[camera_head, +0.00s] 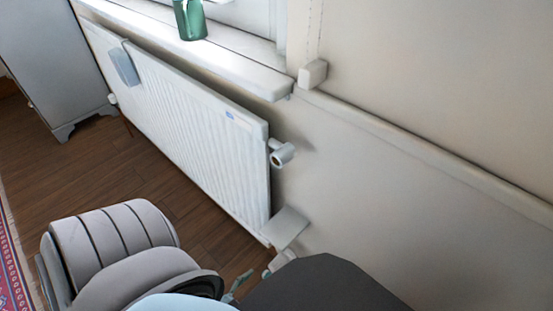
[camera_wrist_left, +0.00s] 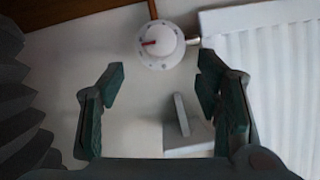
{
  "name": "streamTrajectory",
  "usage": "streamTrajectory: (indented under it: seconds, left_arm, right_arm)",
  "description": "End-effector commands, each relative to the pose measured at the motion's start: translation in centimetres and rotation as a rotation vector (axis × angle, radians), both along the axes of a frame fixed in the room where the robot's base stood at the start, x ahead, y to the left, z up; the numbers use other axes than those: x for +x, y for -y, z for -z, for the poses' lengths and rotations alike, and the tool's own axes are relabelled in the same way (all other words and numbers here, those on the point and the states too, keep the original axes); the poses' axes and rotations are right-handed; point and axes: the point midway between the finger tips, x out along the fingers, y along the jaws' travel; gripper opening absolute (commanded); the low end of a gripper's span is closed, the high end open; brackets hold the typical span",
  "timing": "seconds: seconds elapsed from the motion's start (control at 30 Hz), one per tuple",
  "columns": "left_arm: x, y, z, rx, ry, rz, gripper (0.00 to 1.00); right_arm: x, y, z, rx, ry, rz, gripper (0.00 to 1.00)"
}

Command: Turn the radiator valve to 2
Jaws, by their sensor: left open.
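The radiator valve (camera_wrist_left: 158,45) is a round white knob with a red pointer mark and small marks around its face. It shows at the top centre of the left wrist view, beside the radiator's (camera_head: 190,120) edge; its numbers are too small to read. My left gripper (camera_wrist_left: 160,95) is open, with nothing between its dark green fingers. The knob appears beyond the fingertips, apart from them. In the head view, my left gripper (camera_head: 238,288) is mostly hidden behind my own arm at the bottom. My right gripper is not in view.
A white plate-like piece (camera_head: 288,228) juts beside the radiator's lower corner. A white cylindrical fitting (camera_head: 282,152) stands out higher on the radiator's end. A windowsill (camera_head: 230,68) with a green vase (camera_head: 190,20) is above. The wall to the right is clear.

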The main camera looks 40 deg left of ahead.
Motion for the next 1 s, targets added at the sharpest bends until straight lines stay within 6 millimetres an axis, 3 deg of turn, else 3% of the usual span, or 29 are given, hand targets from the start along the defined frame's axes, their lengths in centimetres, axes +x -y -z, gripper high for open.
streamTrajectory:
  seconds: [0.2, 0.4, 0.57, 0.83, 1.0]
  left_arm:
    - [6.1, -0.6, 3.0, 0.001, 0.002, 0.000, 0.58]
    - [9.3, -1.0, 4.1, 0.003, 0.000, 0.000, 0.58]
    - [10.4, -1.1, 4.4, 0.003, 0.000, 0.000, 0.58]
    - [10.5, -1.1, 4.3, 0.003, -0.001, 0.000, 0.58]
    - [10.5, -1.1, 4.3, 0.003, -0.001, 0.000, 0.31]
  right_arm:
    - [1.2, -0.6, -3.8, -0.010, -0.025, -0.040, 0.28]
    - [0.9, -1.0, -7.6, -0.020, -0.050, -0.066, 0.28]
    - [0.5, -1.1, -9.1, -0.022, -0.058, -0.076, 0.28]
    - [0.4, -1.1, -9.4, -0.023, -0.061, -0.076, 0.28]
    - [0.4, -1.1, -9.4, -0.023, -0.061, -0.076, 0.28]
